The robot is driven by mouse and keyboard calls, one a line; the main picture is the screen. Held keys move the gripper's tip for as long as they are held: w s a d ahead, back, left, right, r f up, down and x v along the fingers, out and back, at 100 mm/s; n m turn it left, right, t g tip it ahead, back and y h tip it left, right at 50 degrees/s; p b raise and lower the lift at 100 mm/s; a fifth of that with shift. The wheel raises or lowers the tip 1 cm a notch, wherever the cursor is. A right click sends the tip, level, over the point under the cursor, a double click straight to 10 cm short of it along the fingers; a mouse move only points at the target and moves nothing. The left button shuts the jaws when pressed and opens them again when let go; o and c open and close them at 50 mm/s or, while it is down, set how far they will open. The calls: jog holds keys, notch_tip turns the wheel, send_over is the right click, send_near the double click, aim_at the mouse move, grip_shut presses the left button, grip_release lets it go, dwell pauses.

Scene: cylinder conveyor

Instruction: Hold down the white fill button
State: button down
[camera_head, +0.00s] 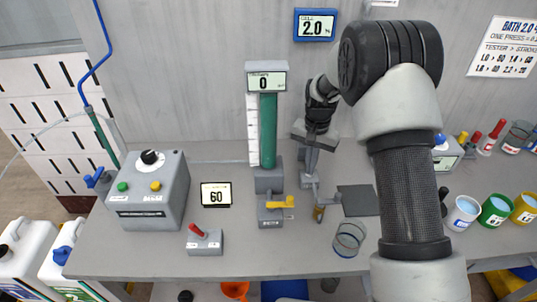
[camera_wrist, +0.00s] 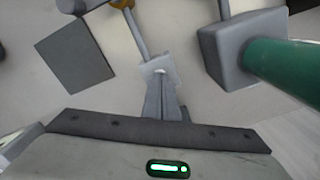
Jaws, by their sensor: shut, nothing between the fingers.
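My gripper (camera_head: 310,178) is shut and empty, pointing down just right of the green column (camera_head: 268,130). In the wrist view, the closed fingertips (camera_wrist: 162,78) are over a small pale block (camera_wrist: 156,66) with a tiny bright white spot at the tips. I cannot tell whether this spot is the white fill button, or whether the fingers touch it. A grey rod runs from the block to a brass-coloured end (camera_head: 319,213). The display (camera_head: 266,82) on top of the column reads 0.
A yellow-handled valve (camera_head: 280,203) stands in front of the column, with a dark square pad (camera_head: 358,200) and a clear glass (camera_head: 348,238) to the right.

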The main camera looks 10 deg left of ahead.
notch_tip(320, 180, up, 7)
jog(key=p, duration=0.4)
dwell(0.4)
jog(key=s+d+r+n+t, duration=0.1)
jog(key=s+d+r, duration=0.4)
jog(key=r, duration=0.5)
jog(key=s+d+r+n+t, duration=0.1)
jog(key=s+d+r+t, duration=0.1)
jog(key=s+r, duration=0.75)
jog(key=s+d+r+n+t, duration=0.1)
jog(key=s+d+r, duration=0.1)
jog(key=s, duration=0.6)
jog(key=s+d+r+t, duration=0.1)
jog(key=s+d+r, duration=0.1)
jog(key=s, duration=0.6)
jog(key=shift+s+d+r+n+t, duration=0.15)
jog(key=shift+d+r+n+t, duration=0.15)
jog(key=shift+d+r+n, duration=0.1)
jog(key=shift+a, duration=0.15)
